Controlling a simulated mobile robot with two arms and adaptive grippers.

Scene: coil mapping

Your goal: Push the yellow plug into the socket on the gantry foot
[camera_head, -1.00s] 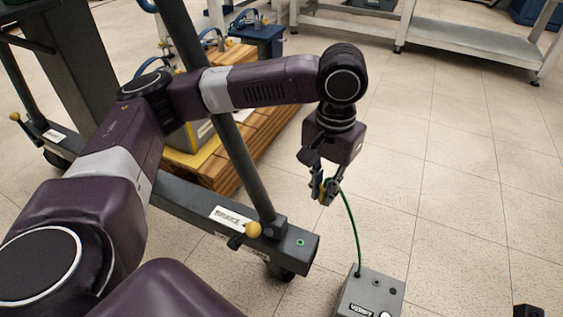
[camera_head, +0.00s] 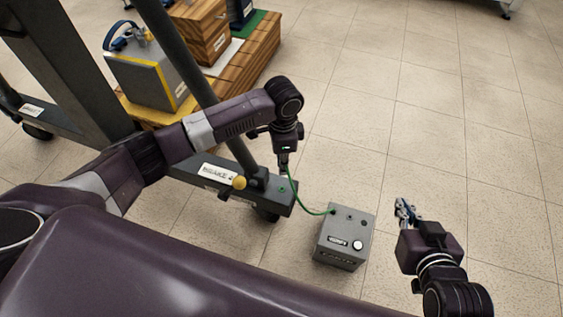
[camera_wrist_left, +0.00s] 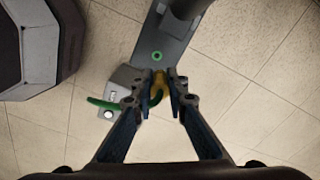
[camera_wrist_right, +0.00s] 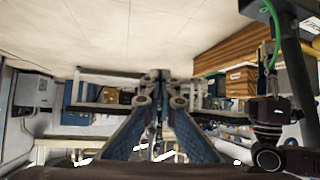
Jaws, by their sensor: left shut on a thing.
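My left gripper (camera_head: 284,166) is shut on the yellow plug (camera_wrist_left: 160,84), just above the end of the gantry foot (camera_head: 256,190). The socket, a green ring (camera_wrist_left: 157,56), is on top of the foot. In the left wrist view it lies just beyond the fingertips, apart from the plug. It also shows in the head view (camera_head: 281,188). In the head view the fingers mostly hide the plug. A green cable (camera_head: 308,208) runs from the plug to a grey box (camera_head: 340,245). My right gripper (camera_head: 403,209) is held to the right of the box, its fingers together and empty.
A yellow ball-topped lever (camera_head: 239,182) and a white label stand on the foot beside the dark post (camera_head: 190,60). A wooden pallet (camera_head: 250,60) with boxes is behind the foot. The tiled floor is clear to the right.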

